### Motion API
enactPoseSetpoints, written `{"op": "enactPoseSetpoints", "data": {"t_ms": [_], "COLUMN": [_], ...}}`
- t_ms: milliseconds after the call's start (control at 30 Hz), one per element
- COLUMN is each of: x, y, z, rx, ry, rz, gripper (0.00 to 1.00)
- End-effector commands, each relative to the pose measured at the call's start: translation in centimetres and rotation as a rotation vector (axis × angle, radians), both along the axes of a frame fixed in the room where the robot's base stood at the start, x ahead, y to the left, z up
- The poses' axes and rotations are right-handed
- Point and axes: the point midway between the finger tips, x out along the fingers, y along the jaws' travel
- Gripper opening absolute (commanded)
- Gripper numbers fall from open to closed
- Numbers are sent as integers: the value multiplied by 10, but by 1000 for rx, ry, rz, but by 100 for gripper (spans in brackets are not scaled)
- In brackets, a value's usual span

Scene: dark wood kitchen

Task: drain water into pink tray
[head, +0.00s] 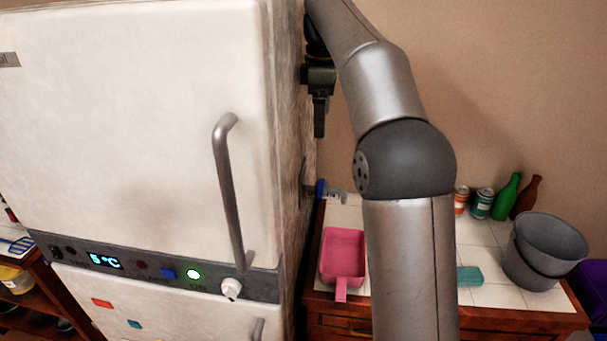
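The pink tray (343,252) sits on the white-tiled counter to the right of the fridge, its handle pointing to the counter's front edge. A tap with a blue part (320,189) and a grey part (337,197) shows at the fridge's side, just above and behind the tray. No water is visible. My gripper (319,120) hangs pointing down beside the fridge's side wall, above the tap and apart from it. It is seen edge-on, so I cannot tell its opening. Nothing visible is held in it.
My arm covers the counter's middle. To the right are cans (482,203), bottles (507,198), a teal block (469,276) and grey pots (550,240).

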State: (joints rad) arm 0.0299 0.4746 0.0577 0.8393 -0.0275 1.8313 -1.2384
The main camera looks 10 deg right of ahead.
Motion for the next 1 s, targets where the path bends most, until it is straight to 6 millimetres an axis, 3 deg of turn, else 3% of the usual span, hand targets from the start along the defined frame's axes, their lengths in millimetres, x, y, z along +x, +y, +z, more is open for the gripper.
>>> {"op": "enactPoseSetpoints", "data": {"t_ms": [167, 700, 1000], "x": [-1, -1, -1], "y": [0, 0, 0], "z": [-22, -134, -168], "rx": [0, 0, 0], "ry": [1, 1, -2], "rz": [1, 0, -1], "gripper": [99, 99, 99]}}
